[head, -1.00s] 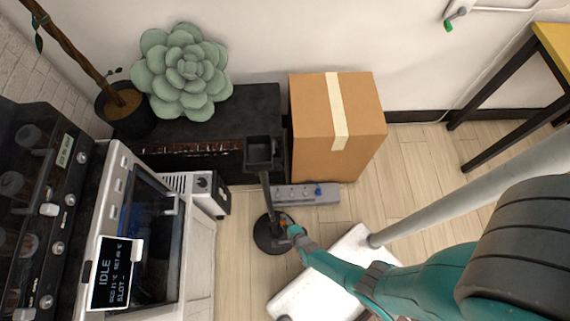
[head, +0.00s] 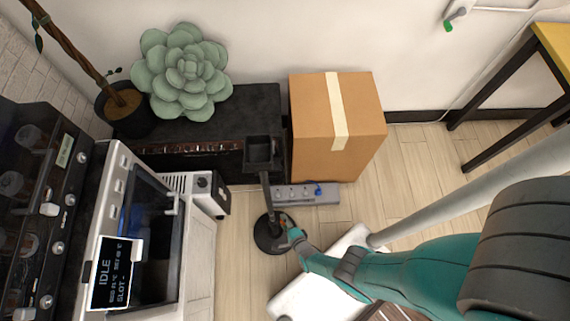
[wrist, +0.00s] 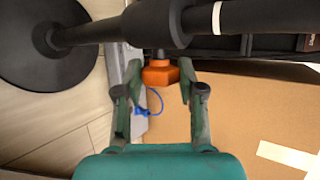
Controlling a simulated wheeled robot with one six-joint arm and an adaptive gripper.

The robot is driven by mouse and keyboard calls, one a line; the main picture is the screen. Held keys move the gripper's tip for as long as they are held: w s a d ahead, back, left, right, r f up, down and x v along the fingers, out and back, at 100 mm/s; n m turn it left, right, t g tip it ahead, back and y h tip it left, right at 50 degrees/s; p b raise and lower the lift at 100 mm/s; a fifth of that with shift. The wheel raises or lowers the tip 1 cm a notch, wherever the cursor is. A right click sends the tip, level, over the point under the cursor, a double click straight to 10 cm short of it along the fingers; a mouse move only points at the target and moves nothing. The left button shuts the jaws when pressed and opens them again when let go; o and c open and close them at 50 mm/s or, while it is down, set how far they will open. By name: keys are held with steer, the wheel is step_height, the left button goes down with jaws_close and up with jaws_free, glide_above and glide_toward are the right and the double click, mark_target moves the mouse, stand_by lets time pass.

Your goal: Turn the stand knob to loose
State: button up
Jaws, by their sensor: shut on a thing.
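The black stand has a round base (head: 266,238) on the floor, an upright pole (head: 266,190) and a square tray-like top (head: 260,148). In the wrist view its pole (wrist: 240,17) runs across the top, with the round base at upper left. An orange knob (wrist: 160,73) sticks out from a dark collar on the pole. My gripper (wrist: 160,88) has one finger on each side of the knob and is shut on it. In the head view my gripper (head: 288,232) is beside the lower pole, and the knob is mostly hidden there. I see no loose marking.
A grey power strip (head: 300,194) with a blue plug lies behind the stand. A taped cardboard box (head: 308,112) stands behind it. A white printer-like machine (head: 195,255) is on the left. Pale floor is open right of the box.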

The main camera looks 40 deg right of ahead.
steer(key=o, duration=1.1)
steer(key=shift+o, duration=0.2)
steer(key=shift+s, duration=0.1)
steer(key=v, duration=0.7)
steer(key=shift+s+a+r, duration=0.1)
